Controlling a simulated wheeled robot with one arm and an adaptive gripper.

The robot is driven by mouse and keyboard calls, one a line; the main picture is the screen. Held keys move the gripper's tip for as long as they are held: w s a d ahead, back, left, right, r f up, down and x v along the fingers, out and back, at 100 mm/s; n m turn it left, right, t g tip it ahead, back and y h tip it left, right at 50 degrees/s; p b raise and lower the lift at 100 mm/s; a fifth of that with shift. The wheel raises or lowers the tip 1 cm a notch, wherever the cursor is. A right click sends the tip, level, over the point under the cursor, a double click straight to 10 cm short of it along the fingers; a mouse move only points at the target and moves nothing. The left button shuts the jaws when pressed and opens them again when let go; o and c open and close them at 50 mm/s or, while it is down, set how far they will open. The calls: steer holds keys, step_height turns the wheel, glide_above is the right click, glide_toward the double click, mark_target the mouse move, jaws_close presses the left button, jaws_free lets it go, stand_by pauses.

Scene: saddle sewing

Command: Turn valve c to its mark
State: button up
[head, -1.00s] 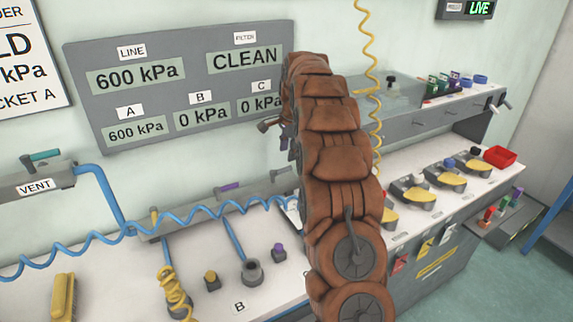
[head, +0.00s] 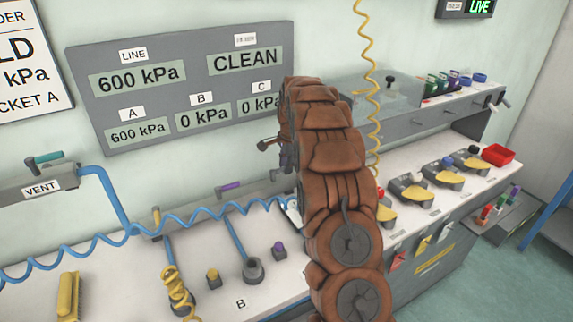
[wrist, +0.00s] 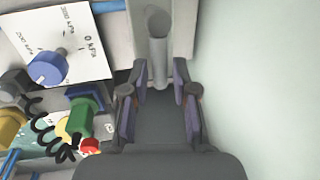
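Valve c cannot be made out for sure; my arm covers that part of the bench in the head view. The C readout (head: 258,104) is partly covered by my arm and shows 0 kPa. A yellow handle (head: 156,216) and a purple handle (head: 231,186) show on the grey valve rail (head: 190,213). In the wrist view my gripper (wrist: 160,78) is open, its fingers apart. A grey upright cylinder (wrist: 158,50) shows between and beyond the fingertips; I cannot tell contact. A blue knob (wrist: 47,68) on a kPa-marked card (wrist: 85,35) is at left.
Green, red and yellow fittings (wrist: 80,116) and a black coiled cord crowd the gripper's left side. Plain pale wall (wrist: 260,80) fills the right. A blue coiled hose (head: 190,216) crosses before the rail. The B readout (head: 203,117) shows 0 kPa.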

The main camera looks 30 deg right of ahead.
jaws_close()
